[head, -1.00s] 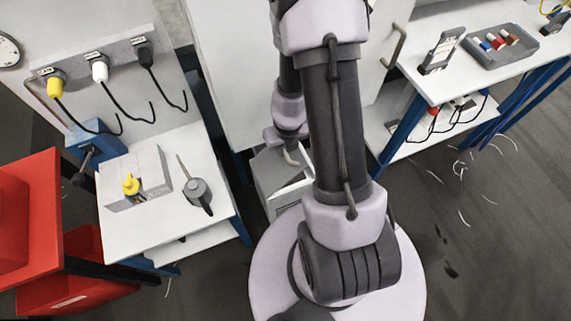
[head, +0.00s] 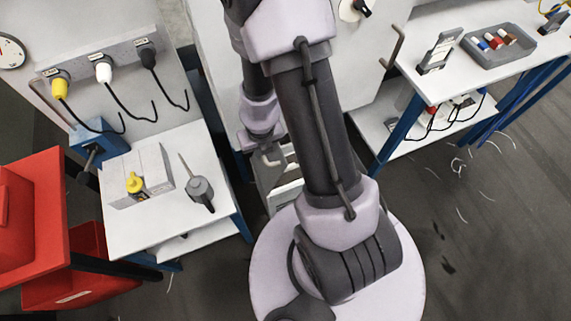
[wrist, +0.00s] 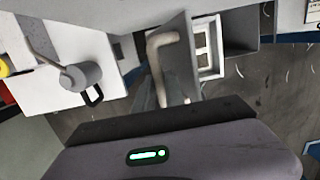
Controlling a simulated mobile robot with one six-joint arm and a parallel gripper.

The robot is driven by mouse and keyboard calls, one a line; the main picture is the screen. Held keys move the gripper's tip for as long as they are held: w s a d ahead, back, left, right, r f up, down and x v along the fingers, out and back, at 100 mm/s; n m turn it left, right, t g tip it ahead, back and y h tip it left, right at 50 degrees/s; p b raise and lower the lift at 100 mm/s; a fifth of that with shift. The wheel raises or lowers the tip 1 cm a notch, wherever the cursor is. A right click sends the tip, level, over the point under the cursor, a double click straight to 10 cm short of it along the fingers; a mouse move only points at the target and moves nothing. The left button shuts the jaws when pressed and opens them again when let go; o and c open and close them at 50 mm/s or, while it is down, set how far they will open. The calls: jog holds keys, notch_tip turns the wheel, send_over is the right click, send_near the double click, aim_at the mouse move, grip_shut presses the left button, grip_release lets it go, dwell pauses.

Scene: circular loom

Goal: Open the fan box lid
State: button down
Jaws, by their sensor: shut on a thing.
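The fan box (head: 270,190) is a grey box low in front of the white cabinet, partly behind my arm in the head view. Its grey lid (wrist: 178,70) stands swung away from the opening in the wrist view, with a bent pale handle (wrist: 163,42) on it. To the right of the lid, the box's inside shows a white frame (wrist: 207,50). My gripper (wrist: 170,95) is shut on the lid handle; its fingertips are mostly hidden. In the head view my gripper (head: 262,143) is just above the box.
A white table (head: 150,232) at left holds a grey block with a yellow knob and a grey can (head: 200,190). Cables hang from the panel behind it. Red cabinet (head: 35,215) at far left; a bench (head: 475,85) with a tray stands at right.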

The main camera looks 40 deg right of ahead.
jog(key=w+a, duration=0.1)
jog(key=a, duration=0.5)
jog(key=shift+w+a, duration=0.25)
jog(key=shift+w, duration=0.1)
jog(key=c, duration=1.1)
grip_release()
jog(key=shift+s, duration=0.1)
jog(key=s+r, duration=0.1)
jog(key=s, duration=0.1)
jog(key=s+a+r, duration=0.1)
jog(key=s, duration=0.1)
jog(key=s+r, duration=0.2)
jog(key=shift+a, duration=0.2)
jog(key=shift+w, duration=0.1)
